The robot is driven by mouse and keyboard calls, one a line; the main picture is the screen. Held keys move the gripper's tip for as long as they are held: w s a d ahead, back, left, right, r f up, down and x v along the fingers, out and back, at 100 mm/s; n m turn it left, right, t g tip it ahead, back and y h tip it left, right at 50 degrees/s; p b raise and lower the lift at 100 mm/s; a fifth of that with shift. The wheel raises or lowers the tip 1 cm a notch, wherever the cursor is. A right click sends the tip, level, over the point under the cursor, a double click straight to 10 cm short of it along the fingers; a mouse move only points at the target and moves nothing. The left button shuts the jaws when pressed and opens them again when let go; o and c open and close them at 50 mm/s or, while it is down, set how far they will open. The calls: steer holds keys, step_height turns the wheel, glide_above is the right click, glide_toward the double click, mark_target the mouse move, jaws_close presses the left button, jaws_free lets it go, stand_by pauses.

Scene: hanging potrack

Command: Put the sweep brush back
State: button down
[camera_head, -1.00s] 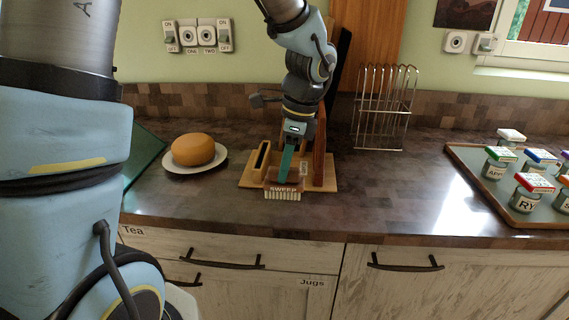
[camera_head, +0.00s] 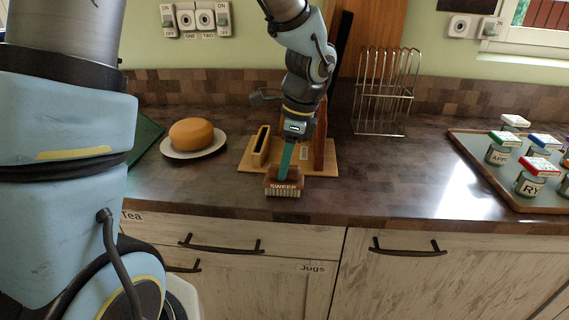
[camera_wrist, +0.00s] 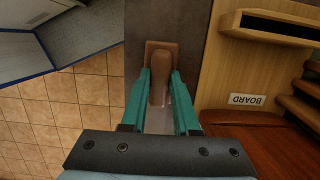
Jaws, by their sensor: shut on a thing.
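The sweep brush (camera_head: 283,187) is brown with pale bristles and a SWEEP label facing the head camera. My gripper (camera_head: 284,176) points down with its teal fingers shut on the brush. In the wrist view, the brush's brown handle (camera_wrist: 160,72) lies between the fingertips (camera_wrist: 161,88), over the dark counter strip. The brush is at the front edge of the wooden stand (camera_head: 322,168). The stand bears a slotted wooden block (camera_head: 261,146) and an upright reddish-brown board (camera_head: 319,145). In the wrist view, the stand shows a BOARD label (camera_wrist: 246,99) and a dark slot (camera_wrist: 278,26). I cannot tell whether the bristles touch the counter.
A plate (camera_head: 166,153) with a round orange cheese (camera_head: 191,133) stands left of the stand. A wire rack (camera_head: 385,92) stands at the back right. A tray (camera_head: 482,168) with several labelled jars is at the far right. Counter between stand and tray is clear.

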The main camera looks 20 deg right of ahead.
steer(key=shift+f, duration=0.25)
stand_by(0.5)
steer(key=c, duration=0.6)
jaws_free()
